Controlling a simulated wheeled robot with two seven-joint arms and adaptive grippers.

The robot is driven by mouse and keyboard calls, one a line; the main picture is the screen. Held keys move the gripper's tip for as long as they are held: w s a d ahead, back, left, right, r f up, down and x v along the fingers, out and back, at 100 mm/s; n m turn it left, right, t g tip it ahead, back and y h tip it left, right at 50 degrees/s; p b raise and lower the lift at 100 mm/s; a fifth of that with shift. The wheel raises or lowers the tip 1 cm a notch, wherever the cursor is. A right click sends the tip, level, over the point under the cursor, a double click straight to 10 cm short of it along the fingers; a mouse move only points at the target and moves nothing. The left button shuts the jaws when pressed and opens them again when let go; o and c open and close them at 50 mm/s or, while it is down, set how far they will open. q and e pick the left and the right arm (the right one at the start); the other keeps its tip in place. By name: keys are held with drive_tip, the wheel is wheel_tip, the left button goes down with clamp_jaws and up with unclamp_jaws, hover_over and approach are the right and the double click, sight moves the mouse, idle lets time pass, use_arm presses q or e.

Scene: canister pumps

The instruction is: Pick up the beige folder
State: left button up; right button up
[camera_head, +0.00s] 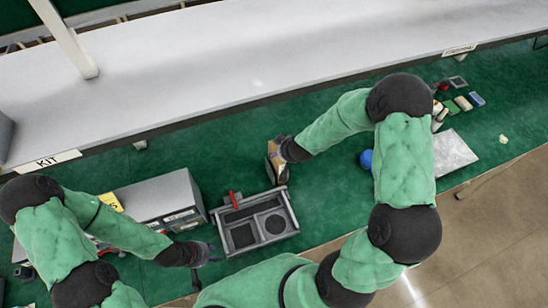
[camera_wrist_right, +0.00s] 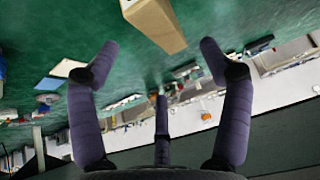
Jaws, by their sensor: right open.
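The beige folder (camera_head: 273,163) stands on the green table near the middle of the head view, just behind the grey tray. It also shows as a tan block at the top of the right wrist view (camera_wrist_right: 155,22). My right gripper (camera_head: 283,151) is beside it, partly hidden by its own wrist. In the right wrist view my right gripper (camera_wrist_right: 157,50) is open, with the folder beyond and between its spread fingertips and nothing held. My left gripper (camera_head: 208,262) is low at the left, between the grey box and the tray, with its fingers apart and empty.
A grey tray (camera_head: 292,228) with compartments and a red-handled item (camera_head: 233,200) stands in front of the folder. A grey box (camera_head: 160,197) is to its left. A white shelf (camera_head: 250,75) runs behind. A blue ball (camera_head: 366,159) and a metal plate (camera_head: 455,153) lie to the right.

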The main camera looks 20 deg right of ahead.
sight(277, 164)
drive_tip(key=x, duration=0.3)
drive_tip(key=shift+s+f+b, duration=0.1)
drive_tip(key=shift+f+b, duration=0.25)
drive_tip(key=shift+f, duration=0.05)
drive_tip(key=shift+b+x, duration=0.3)
drive_tip(key=shift+x, duration=2.8)
drive_tip(key=shift+d+r, duration=0.15)
drive_tip(key=shift+d, duration=0.05)
drive_tip(key=c, duration=1.6)
clamp_jaws()
drive_tip(key=shift+r, duration=0.1)
